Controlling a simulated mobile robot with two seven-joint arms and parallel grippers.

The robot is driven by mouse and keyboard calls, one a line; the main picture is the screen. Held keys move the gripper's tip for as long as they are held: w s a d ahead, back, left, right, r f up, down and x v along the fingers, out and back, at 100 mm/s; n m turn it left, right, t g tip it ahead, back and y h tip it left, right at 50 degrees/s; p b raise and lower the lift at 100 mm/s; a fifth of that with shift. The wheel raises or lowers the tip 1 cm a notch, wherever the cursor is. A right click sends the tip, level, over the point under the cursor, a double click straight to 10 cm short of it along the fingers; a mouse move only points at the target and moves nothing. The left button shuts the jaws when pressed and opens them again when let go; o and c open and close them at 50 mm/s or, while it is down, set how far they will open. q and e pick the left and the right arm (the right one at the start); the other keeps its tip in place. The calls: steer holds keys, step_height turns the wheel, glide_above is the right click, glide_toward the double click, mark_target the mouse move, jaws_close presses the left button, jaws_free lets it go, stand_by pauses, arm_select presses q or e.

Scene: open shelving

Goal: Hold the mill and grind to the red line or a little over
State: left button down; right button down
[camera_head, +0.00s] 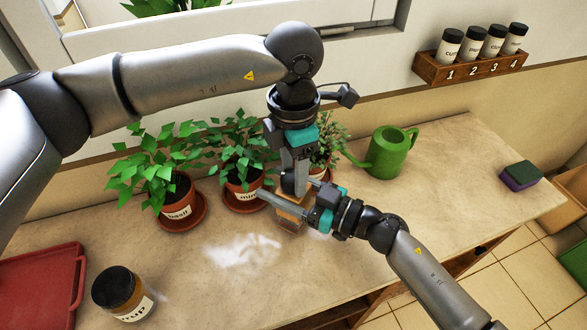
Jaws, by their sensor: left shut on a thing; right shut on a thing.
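The mill (290,222) is a wooden block-like body standing on the counter, mostly covered by my grippers. My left gripper (294,182) points down from above and is shut at the mill's top; the exact part it grips is hidden. My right gripper (288,205) reaches in from the right, with its fingers shut on the mill's body. No red line shows in this view, and the level of anything ground cannot be seen.
A white powdery patch (245,250) lies left of the mill. Potted basil (178,210), mint (243,188) and a third plant (325,140) stand behind. A green watering can (388,155), syrup jar (122,294), red tray (40,290) and sponge (521,175) are around. A spice rack (470,67) hangs on the wall.

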mark_target(293, 175)
arm_select(q)
steer(key=m, duration=0.5)
steer(key=shift+m, duration=0.3)
stand_by(0.4)
steer(key=shift+c, duration=1.1)
jaws_free()
step_height(293, 175, up, 12)
